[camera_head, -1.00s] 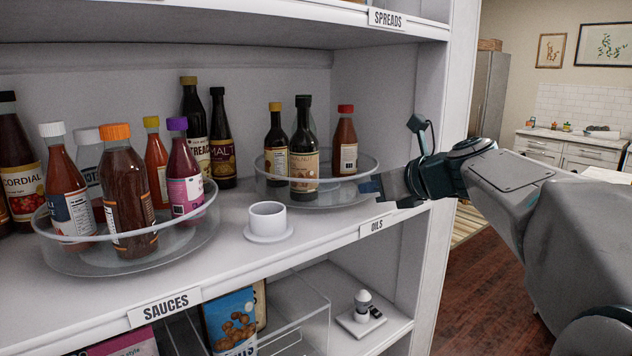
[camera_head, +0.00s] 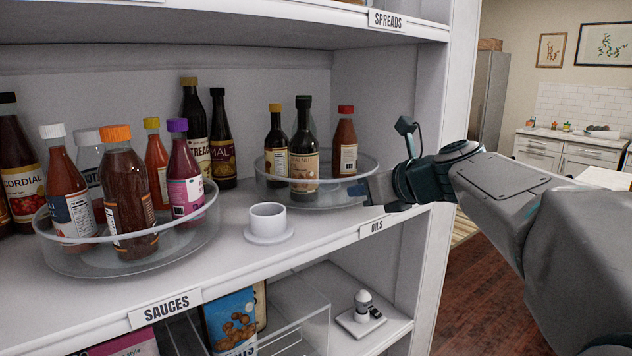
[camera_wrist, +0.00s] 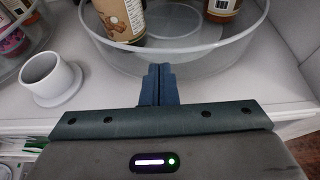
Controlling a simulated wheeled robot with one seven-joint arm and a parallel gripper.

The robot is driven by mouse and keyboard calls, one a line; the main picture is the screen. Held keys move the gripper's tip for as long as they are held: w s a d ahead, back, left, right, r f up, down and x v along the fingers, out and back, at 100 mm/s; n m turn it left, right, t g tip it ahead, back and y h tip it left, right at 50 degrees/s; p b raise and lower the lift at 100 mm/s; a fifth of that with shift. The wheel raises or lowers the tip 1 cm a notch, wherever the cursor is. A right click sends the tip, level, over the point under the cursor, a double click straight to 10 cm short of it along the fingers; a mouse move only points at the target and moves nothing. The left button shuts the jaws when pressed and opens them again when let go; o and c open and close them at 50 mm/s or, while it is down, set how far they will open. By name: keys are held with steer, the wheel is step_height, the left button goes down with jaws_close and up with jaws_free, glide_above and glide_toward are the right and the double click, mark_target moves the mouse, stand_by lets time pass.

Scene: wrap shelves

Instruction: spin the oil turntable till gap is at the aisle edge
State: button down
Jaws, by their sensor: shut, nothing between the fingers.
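The oil turntable (camera_head: 325,199) is a clear, low-walled round tray above the OILS label (camera_head: 377,226). It holds a yellow-capped dark bottle (camera_head: 275,150), a walnut bottle (camera_head: 304,165), another bottle mostly hidden behind it, and a red-capped bottle (camera_head: 347,152). In the wrist view, the tray's near right floor is bare between the walnut bottle (camera_wrist: 122,18) and a bottle at the upper right (camera_wrist: 222,8). My gripper (camera_head: 358,190) is shut and empty at the tray's front right. In the wrist view its fingertips (camera_wrist: 159,70) are at the near wall; contact is unclear.
A white cup on a saucer (camera_head: 268,238) stands left of the oil turntable. The sauces turntable (camera_head: 70,263) with several bottles is farther left. The shelf's right upright (camera_head: 445,120) is close to my arm. The shelf above limits height.

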steer(key=s+d, duration=0.1)
steer(key=s, duration=0.2)
steer(key=shift+d, duration=0.35)
steer(key=shift+s, duration=0.1)
stand_by(0.3)
steer(key=v, duration=1.3)
steer(key=shift+s+d, duration=0.25)
steer(key=shift+w, duration=0.1)
steer(key=w+a+f+n+p, duration=0.2)
steer(key=w+n, duration=0.5)
steer(key=n, duration=0.2)
steer(key=w+a+f+n+p, duration=0.2)
steer(key=w+f+n, duration=0.1)
steer(key=w+n, duration=0.4)
steer(key=shift+w+n, duration=0.3)
steer(key=shift+n, duration=0.7)
